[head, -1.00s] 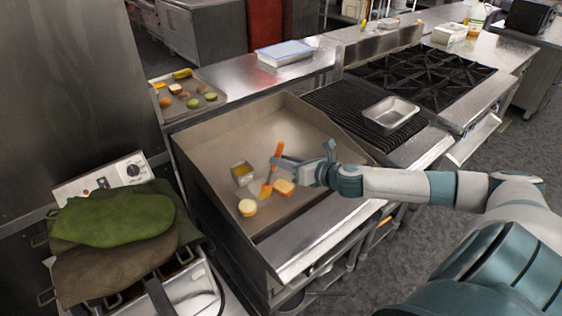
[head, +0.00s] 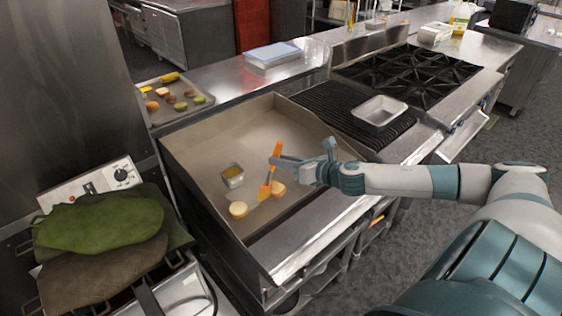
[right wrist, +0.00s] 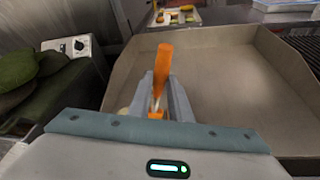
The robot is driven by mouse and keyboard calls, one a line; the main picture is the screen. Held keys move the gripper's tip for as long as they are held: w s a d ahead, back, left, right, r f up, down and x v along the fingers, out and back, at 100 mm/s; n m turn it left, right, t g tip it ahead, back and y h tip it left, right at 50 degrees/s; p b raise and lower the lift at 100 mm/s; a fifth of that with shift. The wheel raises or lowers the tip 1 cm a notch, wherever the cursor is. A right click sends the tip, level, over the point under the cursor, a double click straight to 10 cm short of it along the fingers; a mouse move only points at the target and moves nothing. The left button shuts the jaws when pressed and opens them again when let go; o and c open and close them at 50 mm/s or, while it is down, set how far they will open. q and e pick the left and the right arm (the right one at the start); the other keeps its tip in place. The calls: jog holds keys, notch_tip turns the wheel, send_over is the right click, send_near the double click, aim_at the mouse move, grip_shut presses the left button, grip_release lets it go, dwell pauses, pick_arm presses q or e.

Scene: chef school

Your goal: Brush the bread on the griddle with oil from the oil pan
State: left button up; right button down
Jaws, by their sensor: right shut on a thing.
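My right gripper (head: 280,161) is shut on the orange-handled brush (head: 275,152), held upright over the griddle (head: 285,125). The brush's orange handle (right wrist: 162,70) also shows in the right wrist view, between the fingers. In the head view the brush head is low, between two pieces of bread. One bread piece (head: 238,209) lies left of it; the other bread piece (head: 279,188) lies right, close beside the brush. I cannot tell whether the bristles touch either piece. The small oil pan (head: 233,181) with yellow oil stands on the griddle behind the bread. My left gripper is out of view.
The griddle has raised walls at its back and sides. A tray (head: 155,115) of vegetables stands behind it at left. A metal pan (head: 379,110) sits on the grill at right. Green oven mitts (head: 100,220) lie at the front left. The griddle's back half is clear.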

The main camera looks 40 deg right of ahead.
jog(key=shift+f+b, duration=0.4)
jog(key=shift+f, duration=0.3)
dwell(0.7)
jog(key=shift+w+a, duration=0.1)
jog(key=shift+a, duration=0.05)
dwell(0.4)
jog(key=shift+w+a+p, duration=0.95)
jog(key=shift+a+p, duration=0.15)
jog(key=shift+p, duration=0.2)
